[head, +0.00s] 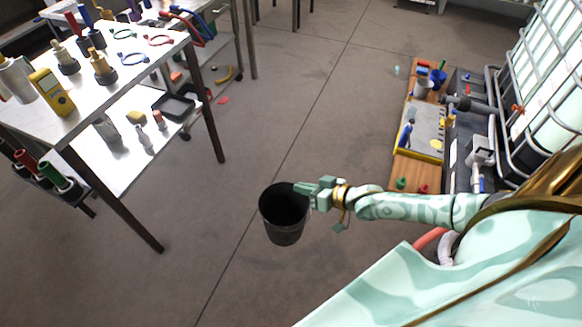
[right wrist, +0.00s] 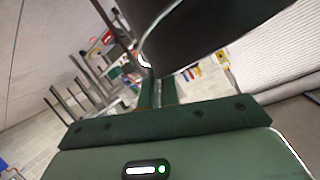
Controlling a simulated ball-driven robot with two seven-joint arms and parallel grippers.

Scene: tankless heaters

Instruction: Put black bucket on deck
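The black bucket (head: 284,228) hangs upright above the grey floor in the middle of the head view, its open mouth facing up. My right gripper (head: 303,190) is at the bucket's right rim and appears shut on its wall. In the right wrist view the dark bucket (right wrist: 215,30) fills the upper part, right at the fingers (right wrist: 160,92). A low wooden deck (head: 412,172) lies on the floor at the right, beyond my arm. My left gripper is not in view.
The deck carries a grey-and-yellow tray (head: 428,130), a metal pot (head: 422,88) and small coloured items. A caged white tank (head: 555,75) stands behind it. A cluttered metal table (head: 130,75) is at left. Floor between is clear.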

